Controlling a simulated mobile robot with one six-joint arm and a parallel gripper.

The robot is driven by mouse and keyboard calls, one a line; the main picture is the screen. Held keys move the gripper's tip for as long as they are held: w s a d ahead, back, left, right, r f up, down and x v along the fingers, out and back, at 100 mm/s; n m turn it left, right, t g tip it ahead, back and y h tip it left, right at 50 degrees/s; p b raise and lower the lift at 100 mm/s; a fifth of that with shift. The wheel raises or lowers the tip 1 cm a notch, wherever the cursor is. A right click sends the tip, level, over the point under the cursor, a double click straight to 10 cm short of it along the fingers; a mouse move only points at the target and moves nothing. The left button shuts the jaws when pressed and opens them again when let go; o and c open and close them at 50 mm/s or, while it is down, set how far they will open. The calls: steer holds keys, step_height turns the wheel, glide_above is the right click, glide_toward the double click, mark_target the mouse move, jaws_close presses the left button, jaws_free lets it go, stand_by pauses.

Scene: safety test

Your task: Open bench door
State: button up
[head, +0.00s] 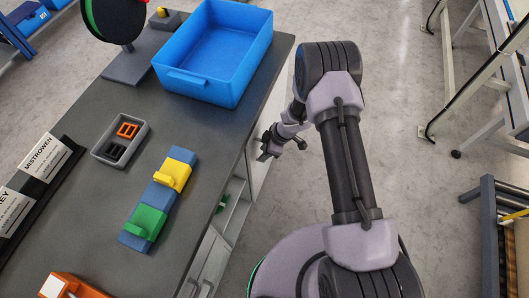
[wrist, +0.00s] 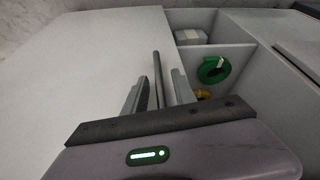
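The bench door is a plain white panel. It fills the left of the wrist view (wrist: 85,70) and shows as a pale strip beside the bench in the head view (head: 259,168). The compartment interior is visible beside it, so the door stands at least partly open. A dark slim bar (wrist: 157,72), seemingly the door handle, stands between my fingers. My gripper (wrist: 157,92) is open around this bar, with narrow gaps visible on both sides. In the head view my gripper (head: 272,150) is beside the bench's right edge. Contact with the bar cannot be told.
The compartment holds a green ring (wrist: 214,69), a white box (wrist: 190,36) and a partly hidden yellow item (wrist: 204,94). The grey benchtop (head: 100,190) carries a blue bin (head: 205,85) and colored blocks (head: 158,200). The floor right of my arm is clear up to the metal frames.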

jaws_close()
stand_by(1.4)
